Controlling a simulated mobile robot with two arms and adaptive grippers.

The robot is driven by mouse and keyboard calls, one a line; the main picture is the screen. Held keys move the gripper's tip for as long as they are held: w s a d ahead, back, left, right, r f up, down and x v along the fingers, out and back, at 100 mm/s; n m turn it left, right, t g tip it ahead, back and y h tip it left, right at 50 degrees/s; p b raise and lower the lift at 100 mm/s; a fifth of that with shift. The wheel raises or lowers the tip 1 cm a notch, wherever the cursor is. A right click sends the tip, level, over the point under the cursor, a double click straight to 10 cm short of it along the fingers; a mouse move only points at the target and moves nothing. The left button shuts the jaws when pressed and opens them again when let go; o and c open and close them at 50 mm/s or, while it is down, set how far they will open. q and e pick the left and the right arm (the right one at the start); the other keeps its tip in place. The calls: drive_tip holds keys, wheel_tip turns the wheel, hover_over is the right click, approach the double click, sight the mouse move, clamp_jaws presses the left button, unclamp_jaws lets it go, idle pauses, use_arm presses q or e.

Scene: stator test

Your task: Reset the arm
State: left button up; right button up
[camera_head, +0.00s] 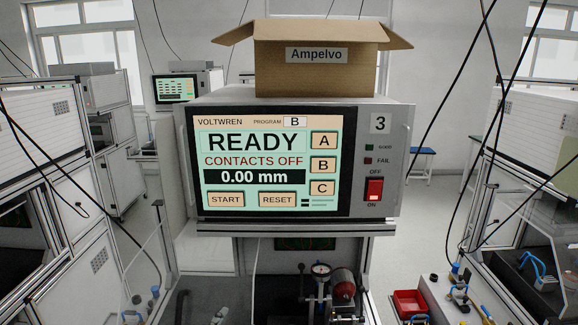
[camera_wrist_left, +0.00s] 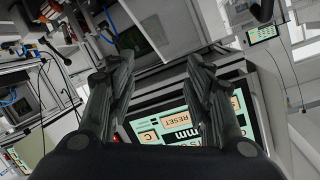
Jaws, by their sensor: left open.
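My left gripper (camera_wrist_left: 160,72) is open and empty in the left wrist view, its two dark fingers apart in front of the tester. The tester's screen (camera_head: 268,162) reads READY, CONTACTS OFF, 0.00 mm and program B. It shows rotated and partly covered by a finger in the left wrist view (camera_wrist_left: 155,138). START (camera_head: 226,199) and RESET (camera_head: 277,200) buttons lie along the screen's bottom, and A, B and C buttons on its right. Neither gripper shows in the head view.
An open cardboard box (camera_head: 316,68) marked Ampelvo sits on the tester. A red rocker switch (camera_head: 374,190) and two small lamps are at the tester's right. Below stand a dial gauge (camera_head: 321,270) and a red cylindrical part (camera_head: 343,285). A red bin (camera_head: 410,303) is lower right.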

use_arm(q)
drive_tip(key=s+a+f+n+g+y, duration=0.1)
drive_tip(key=s+a+f+n+g, duration=0.2)
drive_tip(key=s+f, duration=0.45)
drive_tip(key=s+a+f+g, duration=0.3)
drive_tip(key=s+f+g, duration=0.1)
drive_tip(key=s, duration=0.6)
drive_tip(key=s+a+f+n+g+y, duration=0.1)
drive_tip(key=s+a+f+n+g, duration=0.2)
drive_tip(key=s+f, duration=0.4)
drive_tip(key=s+f+m+g+b, duration=0.3)
drive_tip(key=f+b, duration=0.9)
drive_tip(key=f, duration=2.6)
drive_tip(key=s+a+f+n+b, duration=0.1)
drive_tip(key=s+f+b, duration=0.4)
drive_tip(key=s+f, duration=0.3)
drive_tip(key=s+a+f+b, duration=0.2)
drive_tip(key=s+f+b, duration=0.3)
drive_tip(key=f, duration=1.2)
drive_tip(key=s, duration=0.4)
drive_tip(key=shift+s+f+n+g, duration=0.15)
drive_tip(key=shift+s+n+g, duration=0.15)
drive_tip(key=shift+n, duration=0.1)
